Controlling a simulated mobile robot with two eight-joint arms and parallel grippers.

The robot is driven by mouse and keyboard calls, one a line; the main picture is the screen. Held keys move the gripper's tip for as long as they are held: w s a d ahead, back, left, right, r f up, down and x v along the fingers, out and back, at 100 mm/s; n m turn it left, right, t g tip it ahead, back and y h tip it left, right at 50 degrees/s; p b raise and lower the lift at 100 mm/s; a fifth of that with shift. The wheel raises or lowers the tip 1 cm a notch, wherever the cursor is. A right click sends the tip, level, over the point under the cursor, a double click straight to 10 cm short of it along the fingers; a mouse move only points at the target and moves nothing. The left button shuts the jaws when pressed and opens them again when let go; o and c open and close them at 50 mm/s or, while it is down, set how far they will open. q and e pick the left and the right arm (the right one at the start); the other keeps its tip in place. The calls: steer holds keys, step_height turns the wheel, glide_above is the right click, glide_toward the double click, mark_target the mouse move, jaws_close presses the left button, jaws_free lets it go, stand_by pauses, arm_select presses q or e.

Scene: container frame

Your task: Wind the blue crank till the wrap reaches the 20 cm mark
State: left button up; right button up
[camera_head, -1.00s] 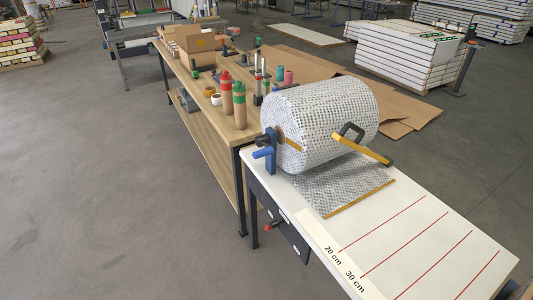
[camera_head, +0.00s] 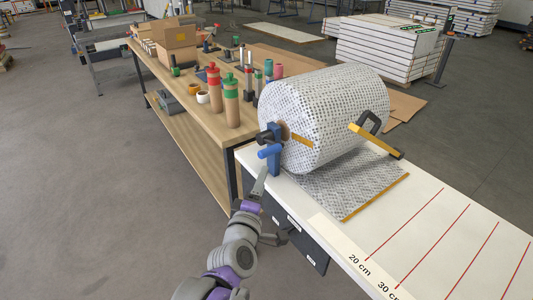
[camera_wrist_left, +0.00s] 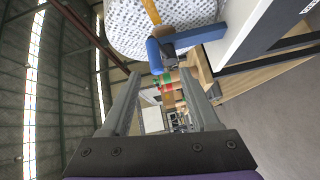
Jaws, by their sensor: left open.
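The blue crank (camera_head: 269,152) is on the near left end of the big roll of white patterned wrap (camera_head: 325,112). A flat sheet of wrap (camera_head: 335,190) lies on the white table, its edge carrying an orange strip (camera_head: 376,197). That edge is short of the first red line (camera_head: 404,224), beside the "20 cm" label (camera_head: 359,265). My left gripper (camera_head: 262,178) is just below the crank, apart from it. In the left wrist view its fingers (camera_wrist_left: 160,82) are open and empty, with the blue crank handle (camera_wrist_left: 154,55) ahead between them. My right gripper is not in view.
A black handle with a yellow bar (camera_head: 375,141) is at the roll's right end. A wooden bench (camera_head: 195,105) with bottles and boxes stands behind. A dark drawer unit (camera_head: 300,240) hangs under the white table. The floor at left is clear.

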mark_target(268, 155)
arm_select(q)
steer(key=w, duration=0.4)
steer(key=w+d+n, duration=0.1)
steer(key=w, duration=0.3)
steer(key=w+d+n+t, duration=0.1)
steer(key=w, duration=0.3)
steer(key=shift+w+r+b, duration=0.25)
steer(key=shift+b, duration=0.05)
steer(key=shift+c, duration=0.4)
jaws_close()
stand_by(0.6)
